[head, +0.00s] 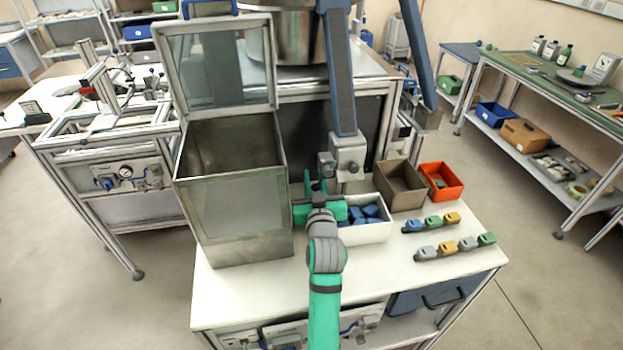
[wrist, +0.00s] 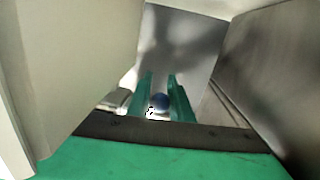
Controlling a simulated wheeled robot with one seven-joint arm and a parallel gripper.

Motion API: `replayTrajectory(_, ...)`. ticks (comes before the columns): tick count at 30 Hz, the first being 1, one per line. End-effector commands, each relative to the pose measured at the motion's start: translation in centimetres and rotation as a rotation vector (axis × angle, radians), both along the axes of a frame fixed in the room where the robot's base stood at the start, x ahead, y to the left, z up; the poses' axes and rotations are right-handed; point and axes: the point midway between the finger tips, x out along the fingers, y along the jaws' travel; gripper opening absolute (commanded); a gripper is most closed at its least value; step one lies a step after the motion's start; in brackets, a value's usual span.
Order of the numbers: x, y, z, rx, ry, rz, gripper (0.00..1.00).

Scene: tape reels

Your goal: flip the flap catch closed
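A metal bin (head: 232,205) stands on the white table with its windowed lid (head: 215,65) raised. I cannot pick out the flap catch for sure in the head view. My gripper (head: 318,187) is just right of the bin, low over the table, pointing away from my body. Its two green fingers (wrist: 161,93) are apart, with a gap between them. I cannot tell whether they touch the knob.
A white box (head: 367,233) of blue pieces stands close right of my gripper. A brown bin (head: 400,187) and an orange bin (head: 442,182) stand behind it. Two rows of coloured blocks (head: 455,247) lie at the right. A grey-blue post (head: 340,90) rises behind my gripper.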

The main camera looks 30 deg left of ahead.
Motion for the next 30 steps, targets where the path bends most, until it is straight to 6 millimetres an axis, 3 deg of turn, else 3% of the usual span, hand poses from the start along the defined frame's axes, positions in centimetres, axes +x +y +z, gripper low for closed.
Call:
replayTrajectory(1,0.1,-0.2,0.8,0.005,-0.015,-0.004,0.30)
replayTrajectory(2,0.1,-0.2,0.8,0.005,-0.014,-0.004,0.37)
replayTrajectory(14,-0.3,-0.3,0.3,0.002,-0.006,-0.001,0.37)
replayTrajectory(30,-7.5,-5.2,0.6,0.004,-0.007,-0.002,0.37)
